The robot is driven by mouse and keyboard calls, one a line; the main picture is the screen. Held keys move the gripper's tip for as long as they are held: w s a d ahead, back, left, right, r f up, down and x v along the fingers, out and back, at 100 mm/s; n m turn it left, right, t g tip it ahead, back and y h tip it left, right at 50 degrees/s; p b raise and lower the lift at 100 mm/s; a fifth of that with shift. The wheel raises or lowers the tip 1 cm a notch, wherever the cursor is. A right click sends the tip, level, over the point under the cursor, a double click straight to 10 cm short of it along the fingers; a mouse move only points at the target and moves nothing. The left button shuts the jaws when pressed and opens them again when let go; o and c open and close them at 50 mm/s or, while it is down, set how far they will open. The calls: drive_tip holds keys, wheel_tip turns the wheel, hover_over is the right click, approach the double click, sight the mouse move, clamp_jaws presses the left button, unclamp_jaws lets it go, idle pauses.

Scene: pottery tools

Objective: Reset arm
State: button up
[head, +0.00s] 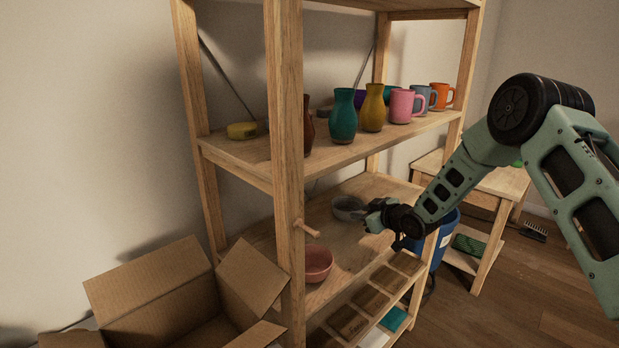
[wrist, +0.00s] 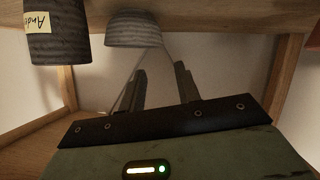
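My arm reaches in from the right in the head view, and my gripper (head: 373,214) is over the middle shelf, just right of a grey bowl (head: 348,207). In the wrist view, which looks upside down, my gripper's two dark fingers (wrist: 160,84) stand apart with nothing between them. The grey bowl (wrist: 133,29) shows beyond the fingertips, apart from them as far as I can tell. A ribbed grey cup-like vessel (wrist: 58,42) with a yellow label is at the upper left of the wrist view.
A wooden shelf rack (head: 284,150) surrounds my gripper, with a front post and an upper board holding vases and mugs (head: 401,105). A pink bowl (head: 316,264) sits on the middle shelf. An open cardboard box (head: 150,290) stands left, a blue bin (head: 446,232) right.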

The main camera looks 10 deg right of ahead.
drive_tip(key=s+d+r+m+g+h, duration=0.2)
drive_tip(key=s+r+m+g, duration=0.15)
drive_tip(key=s, duration=0.95)
drive_tip(key=s+d+r+m+g+h, duration=0.2)
drive_tip(key=s+r+g, duration=0.15)
drive_tip(key=s, duration=0.85)
drive_tip(key=s+d+r+m+g+h, duration=0.2)
drive_tip(key=s+r+g, duration=0.15)
drive_tip(key=s, duration=0.95)
drive_tip(key=s+a+r+n+g, duration=0.1)
drive_tip(key=s+a+n, duration=0.2)
drive_tip(key=s+a, duration=0.3)
drive_tip(key=s+a+r+n+g+y, duration=0.1)
drive_tip(key=s+a+n, duration=0.3)
drive_tip(key=s+a, duration=0.3)
drive_tip(key=a, duration=0.5)
drive_tip(key=shift+s+a+r, duration=0.25)
drive_tip(key=shift+a+r, duration=0.05)
drive_tip(key=shift+a, duration=0.05)
